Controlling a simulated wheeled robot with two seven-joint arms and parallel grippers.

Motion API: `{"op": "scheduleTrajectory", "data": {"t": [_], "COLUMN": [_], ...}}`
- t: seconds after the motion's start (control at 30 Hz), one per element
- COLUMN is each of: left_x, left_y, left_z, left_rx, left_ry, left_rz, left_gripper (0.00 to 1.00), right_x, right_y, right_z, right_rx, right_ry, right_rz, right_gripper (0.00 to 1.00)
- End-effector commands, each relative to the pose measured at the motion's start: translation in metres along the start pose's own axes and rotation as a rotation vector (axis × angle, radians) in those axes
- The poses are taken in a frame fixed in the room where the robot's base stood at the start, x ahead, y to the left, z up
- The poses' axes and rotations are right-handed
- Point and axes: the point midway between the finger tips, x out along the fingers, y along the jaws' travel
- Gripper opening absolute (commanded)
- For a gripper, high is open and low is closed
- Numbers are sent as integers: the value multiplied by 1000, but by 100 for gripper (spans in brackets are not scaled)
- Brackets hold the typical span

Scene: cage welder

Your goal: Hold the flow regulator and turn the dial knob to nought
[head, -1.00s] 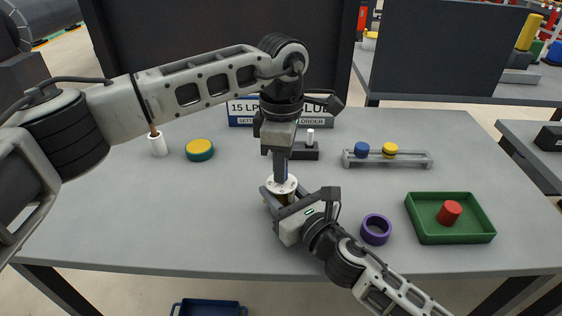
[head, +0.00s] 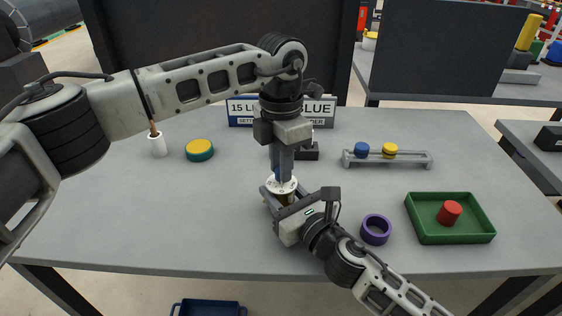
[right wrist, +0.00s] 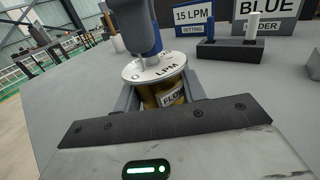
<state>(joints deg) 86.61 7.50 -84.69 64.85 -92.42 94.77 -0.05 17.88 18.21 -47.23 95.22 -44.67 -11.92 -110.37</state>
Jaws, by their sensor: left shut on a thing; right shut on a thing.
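The flow regulator (head: 285,198) stands upright on the table, a brass-coloured cylinder with a white dial plate (head: 274,187) on top. In the right wrist view the regulator (right wrist: 170,94) has a "FLOW" label, and its plate (right wrist: 155,68) reads "LPM". My right gripper (head: 283,197) is shut around the body from the front right. My left gripper (head: 282,178) points straight down from above, shut on the dial knob at the centre of the plate. The fingers mostly hide the knob and its pointer, so I cannot tell its setting.
A dark block with a white peg (right wrist: 252,28), a purple ring (head: 376,229), a green tray (head: 457,237) with a red cylinder and a grey rack (head: 405,161) lie around. The front left table is clear.

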Motion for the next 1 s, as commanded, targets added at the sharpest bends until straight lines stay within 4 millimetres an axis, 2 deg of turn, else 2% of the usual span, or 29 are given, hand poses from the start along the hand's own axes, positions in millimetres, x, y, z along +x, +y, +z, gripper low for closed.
{"op": "scheduleTrajectory", "data": {"t": [0.57,0.6,0.67,1.0], "left_x": [-1,-1,-1,-3], "left_y": [0,0,0,0], "left_z": [0,0,0,0], "left_rx": [-37,-36,-36,-35], "left_ry": [0,0,0,-1], "left_rz": [-1,-1,-1,0], "left_gripper": [0,26,43,43], "right_x": [0,0,0,0], "right_y": [-1,-1,-1,0], "right_z": [-1,-1,0,0], "right_rx": [0,0,0,0], "right_ry": [2,2,1,0], "right_rz": [-2,-2,-2,0], "right_gripper": [11,11,11,11]}}
